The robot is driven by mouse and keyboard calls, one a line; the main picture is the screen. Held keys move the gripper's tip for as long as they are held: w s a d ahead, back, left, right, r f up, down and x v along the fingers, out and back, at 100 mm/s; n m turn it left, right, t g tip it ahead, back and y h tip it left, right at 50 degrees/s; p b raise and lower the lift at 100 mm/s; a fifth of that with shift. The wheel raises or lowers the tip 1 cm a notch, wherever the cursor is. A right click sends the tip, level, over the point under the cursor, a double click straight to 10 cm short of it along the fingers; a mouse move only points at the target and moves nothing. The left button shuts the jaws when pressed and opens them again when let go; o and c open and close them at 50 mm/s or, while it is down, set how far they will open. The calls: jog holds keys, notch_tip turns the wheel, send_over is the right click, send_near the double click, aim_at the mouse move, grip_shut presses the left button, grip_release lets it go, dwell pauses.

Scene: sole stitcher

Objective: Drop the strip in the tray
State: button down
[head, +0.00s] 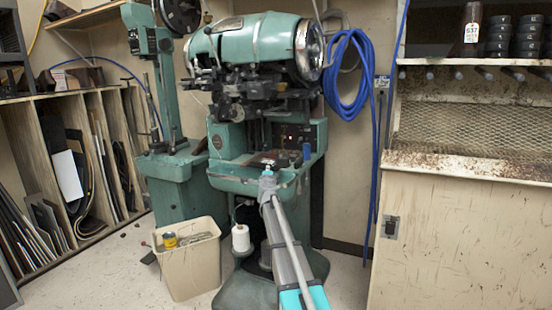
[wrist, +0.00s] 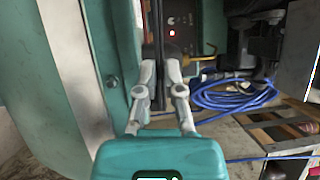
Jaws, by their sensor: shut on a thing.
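My gripper (head: 267,172) is at the front of the green stitching machine (head: 250,50), by the rim of its green tray (head: 226,182). In the wrist view my gripper (wrist: 159,100) has its two fingers closed on a thin dark strip (wrist: 158,45), which points away from the gripper. In the head view I cannot clearly make out the strip. Some small things lie in the tray beyond the gripper, too small to name. In the wrist view a large green surface fills the left side.
A beige bin (head: 190,270) with a yellow can stands on the floor at left. A white thread spool (head: 240,238) sits under the tray. A blue hose (head: 348,75) hangs on the wall. A cabinet (head: 460,240) stands at right. A control panel with a red light (wrist: 172,32) is close ahead.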

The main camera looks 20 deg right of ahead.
jog(key=shift+s+f+m+h, duration=0.3)
jog(key=shift+s+f+m, duration=0.15)
jog(key=shift+s, duration=0.4)
jog(key=c, duration=0.7)
grip_release()
jog(key=shift+a, duration=0.1)
jog(key=shift+w+r+p, duration=0.3)
jog(key=shift+p, duration=0.4)
jog(key=shift+w+p, duration=0.15)
jog(key=shift+p, duration=0.15)
jog(key=w+p, duration=0.1)
jog(key=p, duration=0.3)
jog(key=shift+w+r+n, duration=0.15)
jog(key=shift+w+n, duration=0.05)
jog(key=shift+n, duration=0.05)
jog(key=shift+w+g+p, duration=0.25)
jog(key=shift+g+p, duration=0.05)
jog(key=shift+p, duration=0.6)
jog(key=p, duration=0.2)
jog(key=shift+w+y+p, duration=0.25)
jog(key=shift+y+p, duration=0.1)
jog(key=shift+y, duration=0.05)
